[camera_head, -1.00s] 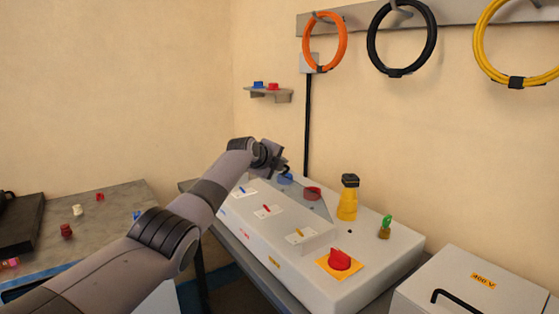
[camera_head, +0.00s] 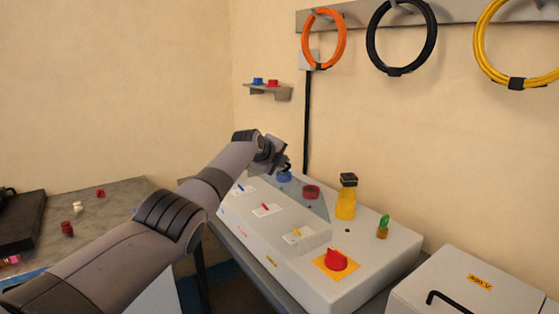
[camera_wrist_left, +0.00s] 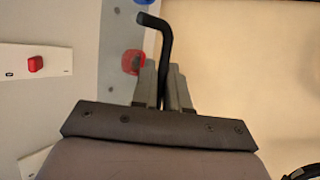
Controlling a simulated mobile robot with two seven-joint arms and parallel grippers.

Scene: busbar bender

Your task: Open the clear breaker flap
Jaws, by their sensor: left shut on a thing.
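The clear breaker flap (camera_head: 312,205) is a see-through grey panel on the pale sloped console, by the row of small breaker switches; its exact angle is hard to tell. Blue, red (camera_head: 265,206) and yellow (camera_head: 297,232) switches sit on white plates. My left gripper (camera_head: 278,163) is at the far left end of the console, above the blue knob. In the left wrist view my left gripper (camera_wrist_left: 162,82) is shut on a thin black bent rod (camera_wrist_left: 166,45), whose hooked end points left. Whether the rod touches the flap cannot be told. My right gripper is out of view.
The console (camera_head: 372,250) also carries a red rotary switch (camera_head: 336,260), a yellow-black lamp (camera_head: 346,198) and a green key (camera_head: 383,227). A 400 V box (camera_head: 485,285) stands at right. A bench (camera_head: 110,205) with small parts is at left. Cable coils hang on the wall.

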